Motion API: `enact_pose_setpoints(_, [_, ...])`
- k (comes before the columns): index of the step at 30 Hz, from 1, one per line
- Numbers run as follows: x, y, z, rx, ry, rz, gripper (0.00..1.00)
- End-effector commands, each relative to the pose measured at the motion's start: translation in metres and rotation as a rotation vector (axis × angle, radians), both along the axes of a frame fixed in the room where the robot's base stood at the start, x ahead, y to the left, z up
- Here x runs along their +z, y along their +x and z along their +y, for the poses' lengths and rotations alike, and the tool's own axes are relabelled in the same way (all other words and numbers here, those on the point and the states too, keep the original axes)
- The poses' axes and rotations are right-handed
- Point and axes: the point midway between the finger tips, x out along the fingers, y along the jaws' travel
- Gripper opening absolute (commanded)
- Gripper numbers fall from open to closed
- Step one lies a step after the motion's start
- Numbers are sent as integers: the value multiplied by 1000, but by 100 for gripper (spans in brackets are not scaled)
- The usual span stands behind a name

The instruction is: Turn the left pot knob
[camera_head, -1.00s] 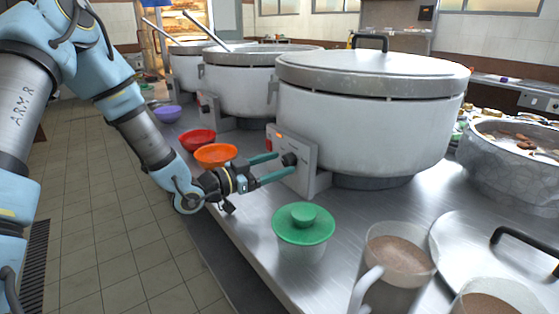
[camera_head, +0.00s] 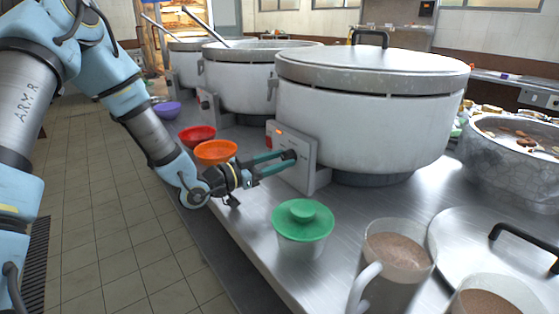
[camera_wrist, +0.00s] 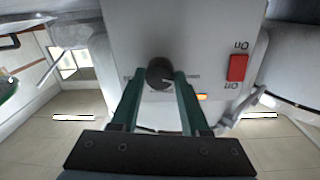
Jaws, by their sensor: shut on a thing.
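The nearest large pot (camera_head: 365,125) has a grey control box (camera_head: 307,162) on its front left, with a lit orange light and a red switch (camera_wrist: 238,68). The box's round black knob (camera_wrist: 160,73) shows between my fingertips in the wrist view, its white mark pointing right. My gripper (camera_wrist: 161,84), with green fingers, is shut on the knob; in the head view my gripper (camera_head: 287,160) reaches the box from the left and its fingers look rolled, one above the other. The fingers partly hide the knob there.
An orange bowl (camera_head: 215,152) and a red bowl (camera_head: 197,135) sit just behind my gripper. A green-lidded cup (camera_head: 302,221) stands in front of the box, with mugs (camera_head: 397,255) to its right. More pots (camera_head: 243,85) stand behind.

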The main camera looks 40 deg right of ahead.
Motion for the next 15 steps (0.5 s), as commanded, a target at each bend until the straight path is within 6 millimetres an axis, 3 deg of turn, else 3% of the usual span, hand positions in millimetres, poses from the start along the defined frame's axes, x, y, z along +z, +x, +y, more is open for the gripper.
enact_pose_setpoints(3, [0, 0, 0, -1, 0, 0, 0])
enact_pose_setpoints(15, [-3, -1, 0, -2, -1, -42, 0])
